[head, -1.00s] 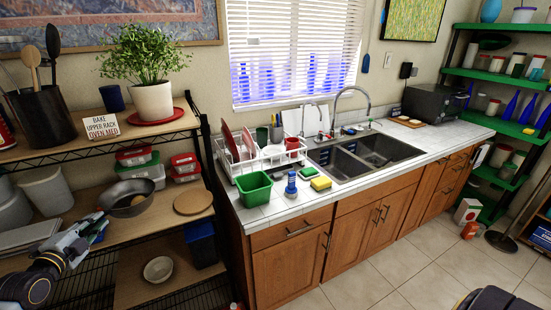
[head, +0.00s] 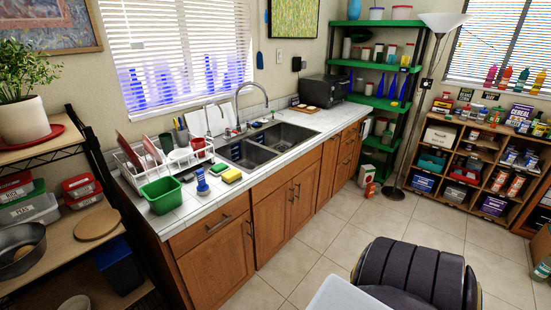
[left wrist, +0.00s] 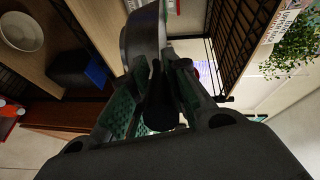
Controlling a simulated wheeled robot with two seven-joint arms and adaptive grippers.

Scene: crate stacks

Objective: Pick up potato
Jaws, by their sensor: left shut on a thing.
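The potato (head: 23,252) is a small brown lump lying inside a dark pan (head: 18,268) at the left edge of the head view. The pan rests on or just over the middle wooden shelf; I cannot tell which. In the left wrist view the dark side of the pan (left wrist: 142,38) is at the top, and the potato is hidden. My left gripper (left wrist: 158,82) is shut on the pan's dark handle, its green-padded fingers on either side. It is outside the head view. My right gripper is in neither view.
A round wooden board (head: 97,224) and lidded containers (head: 82,187) share the shelf. A white bowl (left wrist: 22,31) shows in the left wrist view. The counter with a green tub (head: 160,194) and sink (head: 262,145) stands to the right. The tiled floor ahead is mostly clear.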

